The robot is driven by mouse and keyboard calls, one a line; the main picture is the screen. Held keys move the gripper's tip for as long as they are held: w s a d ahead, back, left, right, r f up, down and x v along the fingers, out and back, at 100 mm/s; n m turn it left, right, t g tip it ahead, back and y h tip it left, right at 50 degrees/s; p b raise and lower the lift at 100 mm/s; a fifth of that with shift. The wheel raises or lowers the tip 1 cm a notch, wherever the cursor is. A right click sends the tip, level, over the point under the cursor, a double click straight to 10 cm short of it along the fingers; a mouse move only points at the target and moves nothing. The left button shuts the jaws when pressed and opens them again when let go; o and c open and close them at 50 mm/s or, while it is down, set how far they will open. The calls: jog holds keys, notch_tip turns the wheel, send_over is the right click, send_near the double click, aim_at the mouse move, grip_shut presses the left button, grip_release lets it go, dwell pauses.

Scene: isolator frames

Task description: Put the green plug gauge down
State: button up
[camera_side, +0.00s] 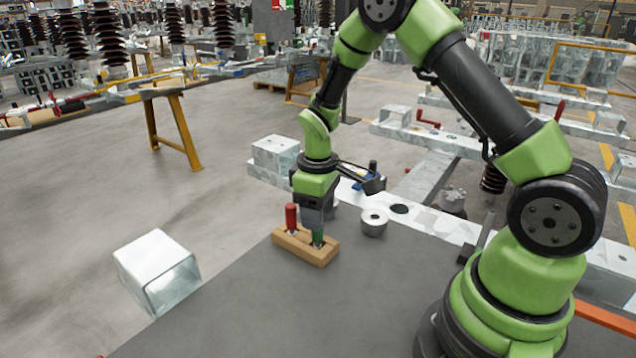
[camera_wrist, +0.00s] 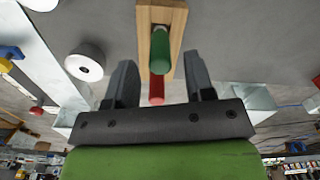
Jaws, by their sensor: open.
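The green plug gauge (camera_side: 318,238) stands upright in the wooden block (camera_side: 305,250), at its right end in the side view. In the wrist view the green plug gauge (camera_wrist: 160,50) shows between my fingers, with the wooden block (camera_wrist: 174,14) around it. A red plug gauge (camera_side: 291,216) stands at the block's other end and shows in the wrist view (camera_wrist: 157,90). My gripper (camera_side: 317,226) is right above the green gauge, pointing down. In the wrist view my gripper (camera_wrist: 160,80) is open, with a gap on both sides of the green gauge. The gauge's lower end is hidden.
A metal beam (camera_side: 430,219) runs along the table's back edge. The table in front of the block is clear.

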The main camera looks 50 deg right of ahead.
notch_tip(320, 180, up, 8)
jog(key=shift+f, duration=0.25)
jog(key=s+a+r+m+t, duration=0.35)
jog(key=s+r, duration=0.25)
jog(key=r, duration=0.5)
jog(key=s+a+r+m+t+y, duration=0.1)
jog(key=s+a+r+t, duration=0.1)
jog(key=s, duration=0.3)
jog(key=s+a+r+m+t+y, duration=0.1)
jog(key=s+a+r+m, duration=0.1)
jog(key=s, duration=0.4)
jog(key=shift+s+a+r+t, duration=0.15)
jog(key=shift+s+r+t, duration=0.1)
jog(key=shift+t, duration=0.1)
